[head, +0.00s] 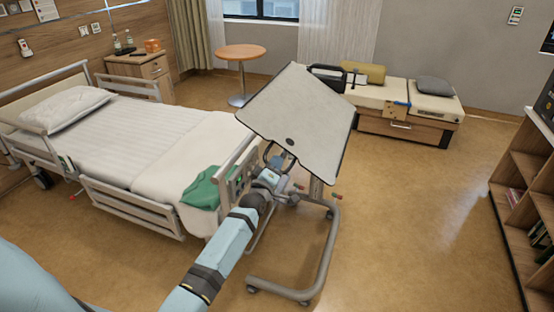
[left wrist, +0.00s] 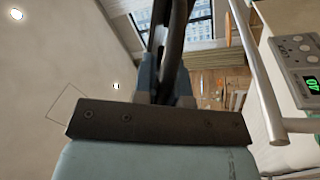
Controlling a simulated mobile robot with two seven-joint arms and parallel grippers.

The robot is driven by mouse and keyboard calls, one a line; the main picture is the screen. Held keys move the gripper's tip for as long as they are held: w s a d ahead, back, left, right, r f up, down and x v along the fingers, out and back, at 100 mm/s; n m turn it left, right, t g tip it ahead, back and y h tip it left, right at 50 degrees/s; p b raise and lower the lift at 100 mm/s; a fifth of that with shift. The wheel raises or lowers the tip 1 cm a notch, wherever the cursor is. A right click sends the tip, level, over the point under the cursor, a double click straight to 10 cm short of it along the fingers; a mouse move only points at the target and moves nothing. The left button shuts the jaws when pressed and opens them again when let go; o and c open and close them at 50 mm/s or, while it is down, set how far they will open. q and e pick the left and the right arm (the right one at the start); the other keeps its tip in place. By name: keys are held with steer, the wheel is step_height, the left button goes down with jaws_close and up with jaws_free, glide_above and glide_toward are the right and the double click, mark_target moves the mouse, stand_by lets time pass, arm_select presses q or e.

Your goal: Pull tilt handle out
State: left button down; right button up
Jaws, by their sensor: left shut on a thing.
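The overbed table's pale top (head: 298,115) is steeply tilted above its grey wheeled frame (head: 327,250). The dark tilt handle (head: 267,155) shows as a loop at the underside of the top's near edge. My left gripper (head: 274,168) is at that handle, below the tabletop. In the left wrist view, the dark handle (left wrist: 172,45) runs up from between the blue fingers (left wrist: 164,85), which are shut on it. The exact grip point is partly hidden by the gripper body. My right gripper is in neither view.
A bed (head: 140,140) with rails and a green cloth (head: 201,190) stands close left of the table. A bench (head: 400,125) with cushions is behind, a round table (head: 240,53) at the back. A bookshelf (head: 522,195) is at right. Floor between table and bookshelf is clear.

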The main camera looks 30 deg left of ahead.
arm_select(q)
steer(key=c, duration=1.4)
jaws_free()
steer(key=shift+s+f, duration=0.1)
steer(key=shift+o, duration=1.2)
steer(key=v, duration=1.4)
steer(key=shift+b, duration=0.3)
steer(key=shift+d, duration=0.1)
steer(key=s+d+f+m+g+h, duration=0.45)
steer(key=s+d+f+m, duration=0.4)
steer(key=s+d, duration=0.25)
steer(key=s+d+f+m+g+h, duration=0.3)
steer(key=s+d+f+m+g, duration=0.3)
steer(key=s+d+m, duration=0.5)
step_height(320, 180, up, 11)
steer(key=a+n+t+p, duration=0.1)
steer(key=n+p, duration=0.1)
steer(key=p, duration=1)
steer(key=shift+s+a+p, duration=0.25)
steer(key=shift+a+p, duration=0.05)
steer(key=shift+a, duration=0.05)
